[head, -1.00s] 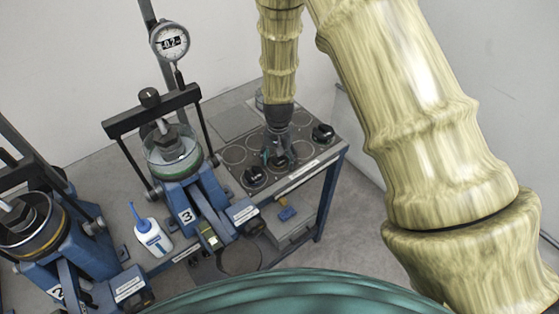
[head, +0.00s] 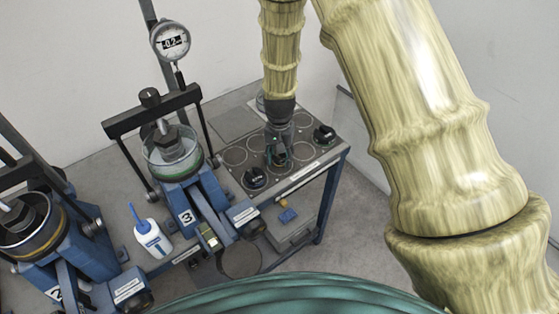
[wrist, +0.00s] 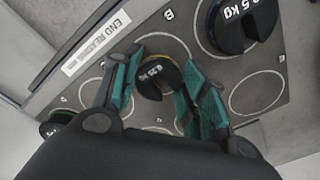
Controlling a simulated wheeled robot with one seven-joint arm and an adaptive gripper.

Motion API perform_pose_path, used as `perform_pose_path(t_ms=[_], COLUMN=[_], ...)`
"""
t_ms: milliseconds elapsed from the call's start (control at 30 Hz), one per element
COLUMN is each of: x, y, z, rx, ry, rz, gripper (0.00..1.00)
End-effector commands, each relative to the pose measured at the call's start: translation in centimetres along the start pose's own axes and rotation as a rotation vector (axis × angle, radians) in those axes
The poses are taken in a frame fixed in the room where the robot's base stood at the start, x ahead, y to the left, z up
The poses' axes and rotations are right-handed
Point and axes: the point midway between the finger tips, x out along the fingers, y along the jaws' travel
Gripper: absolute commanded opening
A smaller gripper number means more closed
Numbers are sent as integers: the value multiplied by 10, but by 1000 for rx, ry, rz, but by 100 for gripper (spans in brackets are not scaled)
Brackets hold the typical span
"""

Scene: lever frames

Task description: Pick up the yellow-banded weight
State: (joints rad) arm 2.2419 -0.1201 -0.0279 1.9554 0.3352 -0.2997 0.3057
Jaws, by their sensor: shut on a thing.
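The small dark weight (wrist: 156,80) marked 0.25 kg shows a thin yellowish band along its edge in the wrist view. It is between the two green-padded fingers of my gripper (wrist: 158,88), which is shut on it. In the head view my gripper (head: 278,150) points down at the bench plate, and the weight (head: 277,159) shows only partly below it. I cannot tell whether the weight still touches the plate.
A larger weight with a blue band (wrist: 245,22) stands close on one side, and a green-banded weight (wrist: 58,120) on the other. The grey plate (head: 238,184) has several marked circles. A loading frame marked 3 (head: 186,217) and a white bottle (head: 151,240) are to the left.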

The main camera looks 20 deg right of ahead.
Motion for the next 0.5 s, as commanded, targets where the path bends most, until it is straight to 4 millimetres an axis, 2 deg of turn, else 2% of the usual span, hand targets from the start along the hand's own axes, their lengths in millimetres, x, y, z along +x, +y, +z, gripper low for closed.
perform_pose_path(t_ms=[500], x=[-67], y=[0], z=[0], rx=[-1], ry=[2], rz=[0], gripper=[20])
